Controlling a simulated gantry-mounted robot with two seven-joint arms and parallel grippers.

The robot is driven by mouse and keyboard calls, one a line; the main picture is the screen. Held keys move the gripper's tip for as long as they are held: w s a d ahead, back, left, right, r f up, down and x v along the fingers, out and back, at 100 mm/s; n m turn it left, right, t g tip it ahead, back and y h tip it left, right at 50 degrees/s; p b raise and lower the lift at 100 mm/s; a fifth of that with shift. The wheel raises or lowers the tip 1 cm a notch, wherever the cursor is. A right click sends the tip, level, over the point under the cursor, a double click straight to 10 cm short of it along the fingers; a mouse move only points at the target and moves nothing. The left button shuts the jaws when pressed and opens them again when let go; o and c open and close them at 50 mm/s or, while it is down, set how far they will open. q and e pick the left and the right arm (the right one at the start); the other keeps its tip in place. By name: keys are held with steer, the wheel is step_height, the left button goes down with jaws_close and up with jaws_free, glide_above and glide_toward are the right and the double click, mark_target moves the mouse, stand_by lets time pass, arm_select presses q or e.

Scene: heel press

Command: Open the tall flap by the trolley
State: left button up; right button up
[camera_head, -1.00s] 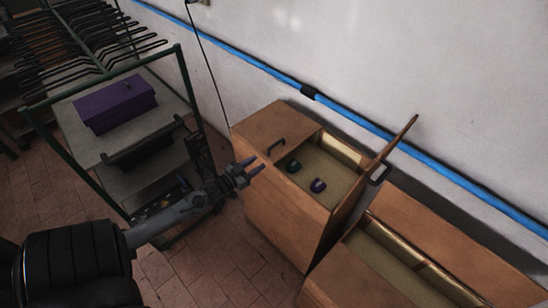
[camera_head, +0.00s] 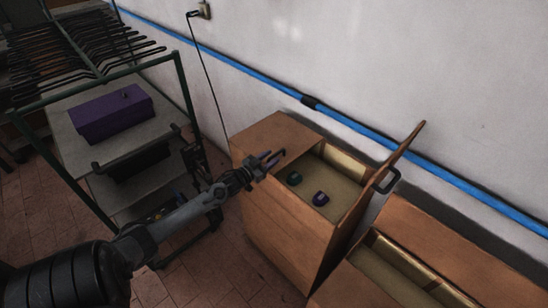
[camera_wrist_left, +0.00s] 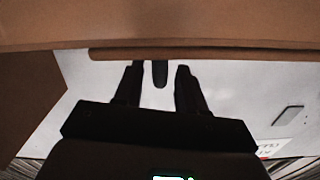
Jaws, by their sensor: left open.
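The tall wooden cabinet (camera_head: 275,215) stands beside the trolley. Its left flap (camera_head: 272,130) lies flat and shut, with a dark handle (camera_head: 283,152) near its front right edge. The cabinet's right flap (camera_head: 402,155) stands tilted up, and the opening beside it is uncovered. My left gripper (camera_head: 271,156) is at the shut flap's handle, open. In the left wrist view its two dark fingers (camera_wrist_left: 156,78) are apart, with a short dark bar (camera_wrist_left: 160,73) between them, apparently the handle. Whether they touch it cannot be told. My right gripper is not in view.
The trolley (camera_head: 125,180) with a purple box (camera_head: 112,113) stands at the left. A green piece (camera_head: 294,178) and a purple piece (camera_head: 320,198) lie inside the cabinet. A second open wooden box (camera_head: 450,245) is at the right. The wall (camera_head: 400,70) runs behind.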

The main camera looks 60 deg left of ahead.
arm_select(q)
steer(key=shift+x, duration=1.25)
steer(key=shift+c, duration=0.3)
jaws_close()
